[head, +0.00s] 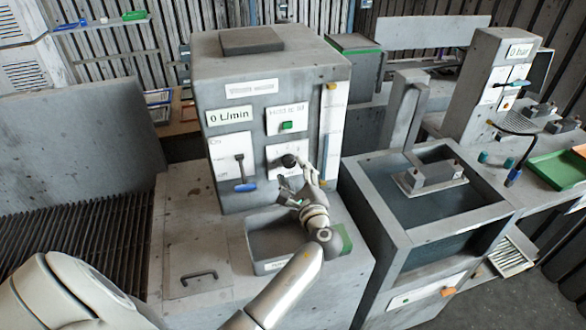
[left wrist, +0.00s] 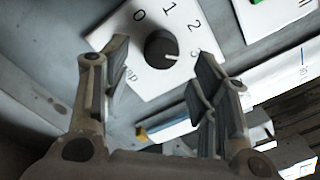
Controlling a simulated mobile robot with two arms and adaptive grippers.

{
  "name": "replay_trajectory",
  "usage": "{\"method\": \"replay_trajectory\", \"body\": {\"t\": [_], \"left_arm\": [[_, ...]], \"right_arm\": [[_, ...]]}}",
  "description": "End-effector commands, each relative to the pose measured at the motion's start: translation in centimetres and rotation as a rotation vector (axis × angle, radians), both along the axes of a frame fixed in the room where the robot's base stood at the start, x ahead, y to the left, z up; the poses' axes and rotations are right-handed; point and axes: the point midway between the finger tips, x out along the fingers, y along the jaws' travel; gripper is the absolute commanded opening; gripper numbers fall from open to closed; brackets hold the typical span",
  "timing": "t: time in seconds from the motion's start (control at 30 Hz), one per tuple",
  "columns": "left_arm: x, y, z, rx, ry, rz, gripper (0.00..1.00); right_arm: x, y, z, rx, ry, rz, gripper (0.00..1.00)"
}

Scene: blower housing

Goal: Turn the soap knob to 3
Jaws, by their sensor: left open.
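The soap knob (head: 289,160) is a dark round knob on a white panel on the grey housing's front. In the left wrist view the knob (left wrist: 160,47) has a pale pointer mark and the numbers 0, 1, 2 and 3 around it. The mark points right and slightly down, close to the 3. My left gripper (head: 297,176) is open in front of the panel, just below the knob. In the wrist view its fingers (left wrist: 160,62) stand apart on either side of the knob, with no clear contact. My right gripper is not in view.
A green button (head: 287,126) sits above the knob. A blue-handled lever (head: 243,178) is to its left, under a "0 L/min" display (head: 229,115). A vertical white gauge strip (head: 332,130) is to the right. An open basin (head: 262,255) lies below my gripper.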

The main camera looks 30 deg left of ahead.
Motion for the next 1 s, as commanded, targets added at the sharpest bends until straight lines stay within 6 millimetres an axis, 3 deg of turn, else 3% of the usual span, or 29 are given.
{"method": "replay_trajectory", "body": {"t": [0.2,0.4,1.0], "left_arm": [[-3.2,-3.8,-0.2,-0.003,0.002,-0.002,0.55],[-5.1,-6.1,0.0,-0.001,0.0,-0.001,0.55],[-5.8,-6.8,0.0,0.001,0.0,-0.001,0.55]], "right_arm": [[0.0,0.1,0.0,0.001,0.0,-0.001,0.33],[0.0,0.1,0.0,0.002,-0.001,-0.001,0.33],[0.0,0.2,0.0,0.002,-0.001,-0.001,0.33]]}}
